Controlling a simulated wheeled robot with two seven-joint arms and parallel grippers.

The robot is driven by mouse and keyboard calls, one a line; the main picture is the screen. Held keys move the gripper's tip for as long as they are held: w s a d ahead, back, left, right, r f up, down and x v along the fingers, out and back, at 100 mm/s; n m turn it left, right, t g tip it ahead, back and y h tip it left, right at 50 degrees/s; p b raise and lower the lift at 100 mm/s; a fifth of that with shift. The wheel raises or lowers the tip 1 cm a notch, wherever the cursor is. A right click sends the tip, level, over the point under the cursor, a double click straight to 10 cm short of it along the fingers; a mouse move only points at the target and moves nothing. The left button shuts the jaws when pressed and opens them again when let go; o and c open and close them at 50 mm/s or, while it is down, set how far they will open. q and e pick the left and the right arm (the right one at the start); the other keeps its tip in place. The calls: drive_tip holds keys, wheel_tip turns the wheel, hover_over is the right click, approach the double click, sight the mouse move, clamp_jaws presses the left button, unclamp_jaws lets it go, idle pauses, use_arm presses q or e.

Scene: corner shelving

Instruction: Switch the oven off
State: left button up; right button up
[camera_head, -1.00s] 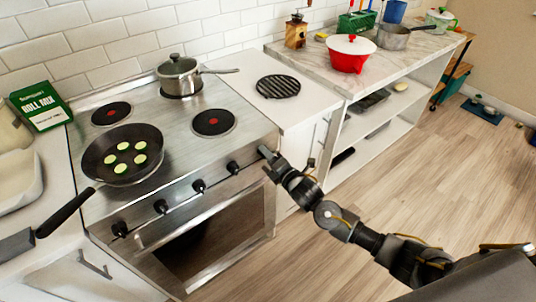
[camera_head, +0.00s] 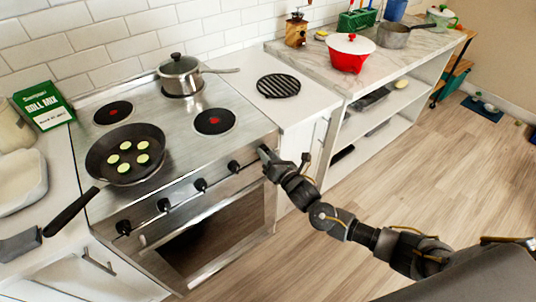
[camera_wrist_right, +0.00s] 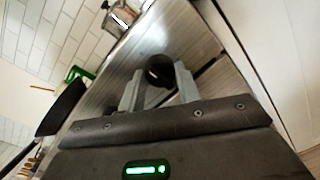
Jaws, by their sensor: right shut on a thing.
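The oven (camera_head: 215,240) is a steel stove with a row of black knobs along its front edge and a dark glass door below. My right gripper (camera_head: 265,154) is at the right end of this row. In the right wrist view its two fingers stand on either side of a round dark knob (camera_wrist_right: 158,72), shut on it. In the head view the gripper hides this knob. Other knobs (camera_head: 200,184) to the left are free. Which way the held knob is turned cannot be told. My left gripper is not in view.
A frying pan (camera_head: 105,165) with green slices and a steel pot (camera_head: 180,75) stand on the hob. The pan's handle sticks out over the left counter. A black trivet (camera_head: 278,86) and a red pot (camera_head: 350,62) stand to the right.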

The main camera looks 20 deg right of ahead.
drive_tip(key=shift+f, duration=0.1)
idle(0.3)
drive_tip(key=o, duration=1)
drive_tip(key=b+v, duration=0.1)
drive_tip(key=v, duration=0.9)
drive_tip(key=shift+s+d, duration=0.1)
drive_tip(key=shift+s, duration=0.3)
